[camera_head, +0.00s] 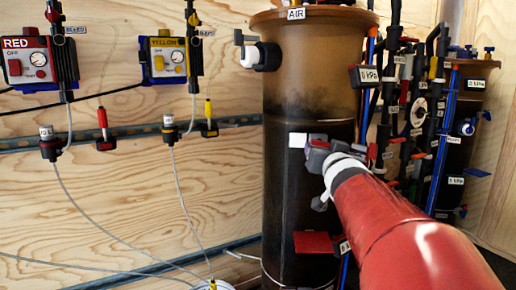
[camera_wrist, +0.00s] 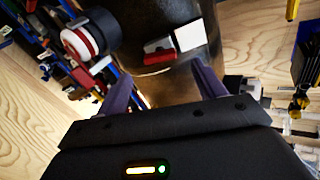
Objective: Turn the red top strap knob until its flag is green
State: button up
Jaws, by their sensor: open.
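The knob area in the wrist view shows a small grey block (camera_wrist: 158,45) with a red flag (camera_wrist: 158,58) along its edge, on the side of the brown tank (camera_wrist: 150,18). A white plate (camera_wrist: 188,37) sits beside it. In the head view, the white plate (camera_head: 297,140) shows on the tank (camera_head: 310,75) just left of my gripper (camera_head: 317,155), which hides most of the knob. My gripper's two dark fingers (camera_wrist: 163,86) are spread apart in the wrist view, with nothing seen between them. The flag shows red, not green.
A red flat piece (camera_head: 313,242) sits lower on the tank. Pipes and valves (camera_head: 415,100) crowd its right side. A red box (camera_head: 25,60) and a yellow box (camera_head: 163,60) hang on the wooden wall at left. A valve (camera_head: 262,55) sticks out high on the tank.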

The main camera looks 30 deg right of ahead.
aim_at(321, 145)
jog(key=x, duration=0.6)
jog(key=shift+w, duration=0.1)
jog(key=shift+c, duration=0.3)
jog(key=c, duration=0.9)
